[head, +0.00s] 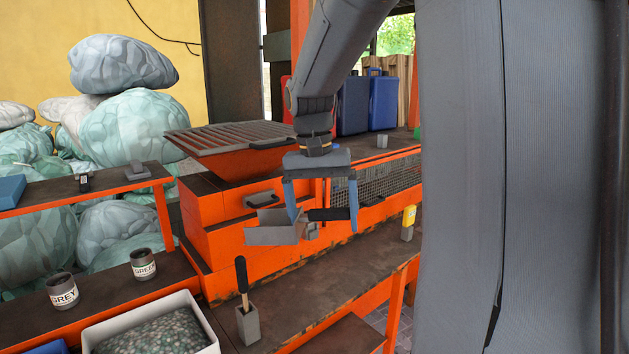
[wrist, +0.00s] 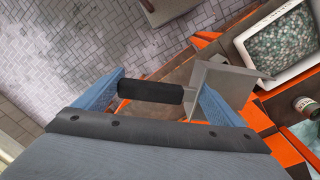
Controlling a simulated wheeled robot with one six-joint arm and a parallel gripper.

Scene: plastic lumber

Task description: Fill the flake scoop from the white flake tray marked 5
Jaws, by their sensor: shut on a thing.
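The flake scoop has a grey metal pan (head: 272,234) and a black handle (head: 330,214). My gripper (head: 322,218), with blue fingers, is shut on the scoop and holds it above the orange-framed bench. In the wrist view the handle (wrist: 150,91) lies across between the fingers, and the pan (wrist: 216,90) is on the right. The pan looks bare in the head view. A white tray (head: 207,324) of grey-green flakes stands at the bottom left of the head view, apart from the scoop. It also shows in the wrist view (wrist: 250,62), upper right. No number is readable on it.
An orange machine with a drawer (head: 262,198) is behind the scoop. The bench top (head: 330,270) has bare room to the right.

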